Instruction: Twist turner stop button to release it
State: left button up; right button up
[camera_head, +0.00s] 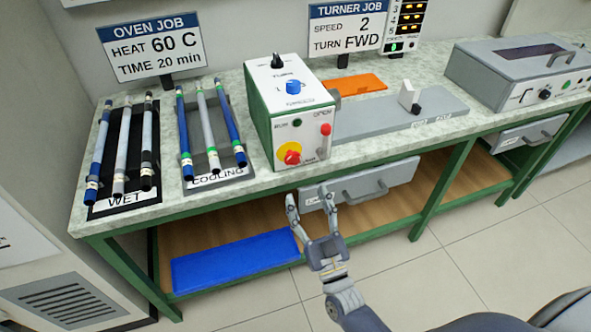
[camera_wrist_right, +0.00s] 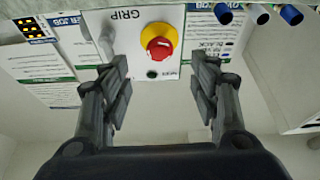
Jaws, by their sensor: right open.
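The turner (camera_head: 297,110) is a green and white box on the bench. Its stop button (camera_head: 291,155) is a red knob on a yellow disc, low on the front face. A red knob on a yellow disc also shows in the right wrist view (camera_wrist_right: 158,46), upper middle, framed between the fingers and apart from them. My right gripper (camera_head: 318,203) is open and empty, in front of the bench and below the stop button. Its two fingers flank the view in the right wrist camera (camera_wrist_right: 158,82). My left gripper is not in view.
Rods lie on the WET rack (camera_head: 118,205) and the COOLING rack (camera_head: 213,180), left of the turner. A grey drawer (camera_head: 372,183) sticks out under the bench top, close behind my right gripper. A blue mat (camera_head: 235,260) lies on the lower shelf. The floor in front is clear.

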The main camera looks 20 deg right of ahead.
aim_at(294, 163)
jog(key=x, duration=0.9)
jog(key=shift+w+r, duration=0.1)
jog(key=shift+w, duration=0.15)
